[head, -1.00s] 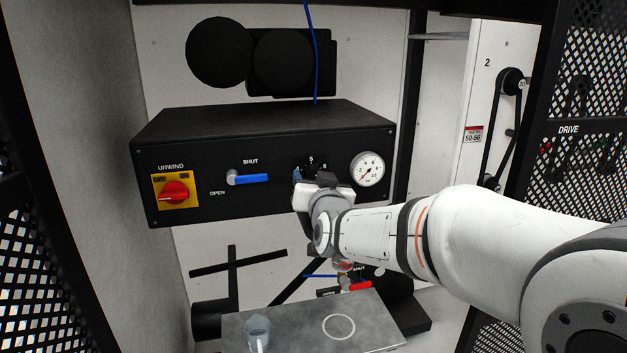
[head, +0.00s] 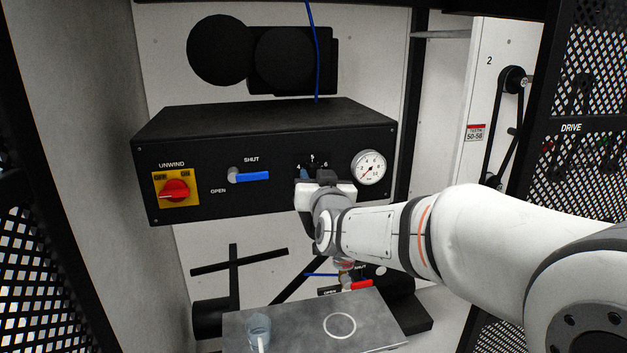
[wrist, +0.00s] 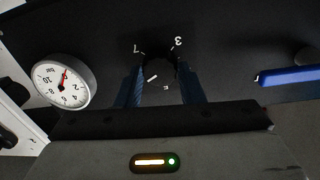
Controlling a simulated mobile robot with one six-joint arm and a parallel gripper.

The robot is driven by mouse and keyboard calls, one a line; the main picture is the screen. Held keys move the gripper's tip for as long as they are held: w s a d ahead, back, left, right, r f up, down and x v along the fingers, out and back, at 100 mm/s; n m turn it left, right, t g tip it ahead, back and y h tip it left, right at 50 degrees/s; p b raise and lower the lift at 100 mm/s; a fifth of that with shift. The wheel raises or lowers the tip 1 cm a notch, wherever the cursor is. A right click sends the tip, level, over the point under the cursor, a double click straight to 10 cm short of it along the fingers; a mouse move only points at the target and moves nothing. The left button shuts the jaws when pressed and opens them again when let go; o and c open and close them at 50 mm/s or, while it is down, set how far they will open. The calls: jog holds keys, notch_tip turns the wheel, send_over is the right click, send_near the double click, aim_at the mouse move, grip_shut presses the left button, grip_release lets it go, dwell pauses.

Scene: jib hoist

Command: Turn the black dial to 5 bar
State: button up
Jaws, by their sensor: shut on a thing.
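The black dial (wrist: 163,72) is on the front of the black control box, and my gripper is shut on it. The wrist view is upside down; the blue fingers (wrist: 160,88) sit at either side of the dial. A short white mark slants on the left part of its face, toward the picture's lower left. The 7 and 3 show on the panel above it there. In the head view my gripper (head: 314,178) hides most of the dial; 4, 5 and 6 show above it. The round gauge (head: 368,168) has its red needle at the low end.
Left of the dial in the head view are a blue lever (head: 249,177), marked SHUT and OPEN, and a red rotary switch (head: 174,190) on a yellow plate. Below is a metal shelf (head: 290,330) with a clear cup (head: 258,329). A mesh panel (head: 590,110) stands at the right.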

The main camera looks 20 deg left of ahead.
jog(key=n+b, duration=0.1)
jog(key=n, duration=0.5)
jog(key=shift+f+y+b, duration=0.15)
jog(key=shift+y+b, duration=0.15)
jog(key=shift+b, duration=0.1)
jog(key=n+b, duration=0.1)
jog(key=n, duration=0.5)
jog(key=shift+n, duration=0.3)
jog(key=o, duration=1)
jog(key=shift+s, duration=0.1)
jog(key=v, duration=0.7)
jog(key=shift+s+d+f+b, duration=0.1)
jog(key=shift+s+d+b, duration=0.1)
jog(key=shift+s+b, duration=0.1)
